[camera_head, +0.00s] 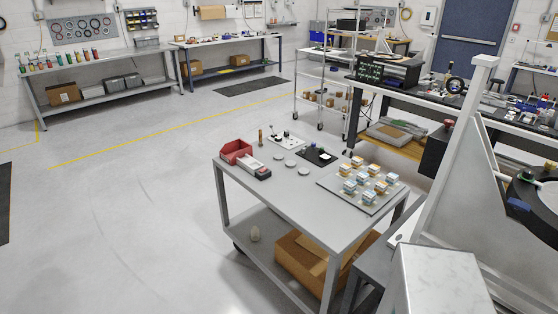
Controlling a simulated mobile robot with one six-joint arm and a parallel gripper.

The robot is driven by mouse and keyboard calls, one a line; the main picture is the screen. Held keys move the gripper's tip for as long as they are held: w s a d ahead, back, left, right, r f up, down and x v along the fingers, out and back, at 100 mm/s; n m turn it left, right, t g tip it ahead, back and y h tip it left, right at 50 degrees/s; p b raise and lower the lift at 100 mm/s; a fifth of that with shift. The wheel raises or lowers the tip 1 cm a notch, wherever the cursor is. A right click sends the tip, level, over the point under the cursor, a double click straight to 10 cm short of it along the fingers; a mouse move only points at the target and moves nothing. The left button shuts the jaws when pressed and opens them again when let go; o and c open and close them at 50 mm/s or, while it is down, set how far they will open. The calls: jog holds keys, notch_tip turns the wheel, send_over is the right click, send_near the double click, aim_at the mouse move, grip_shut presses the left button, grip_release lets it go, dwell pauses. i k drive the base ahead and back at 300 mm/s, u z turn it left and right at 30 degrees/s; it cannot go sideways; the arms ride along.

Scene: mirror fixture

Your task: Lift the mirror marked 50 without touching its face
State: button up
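No mirror marked 50 can be made out; markings are too small to read. On the grey cart (262,188) stands a flat plate (342,198) with several small orange-and-white and blue-and-white blocks (370,185). Left of it lie small pale round discs (291,164); I cannot tell whether they are mirrors. A dark pad (315,155) with small items and a white plate (283,142) with dark knobs or holes lie behind. My gripper is not in view.
A red bin (236,151) and a red-and-white box (257,171) sit at the cart's left end. A cardboard box (305,260) is on its lower shelf. A cluttered bench (470,110) stands behind right. Floor left of the cart is clear.

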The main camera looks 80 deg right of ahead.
aim_at(278, 157)
jog(key=z, duration=0.1)
jog(key=i, duration=2.85)
jog(key=u, duration=1.05)
jog(key=k, duration=0.15)
jog(key=z, duration=3.15)
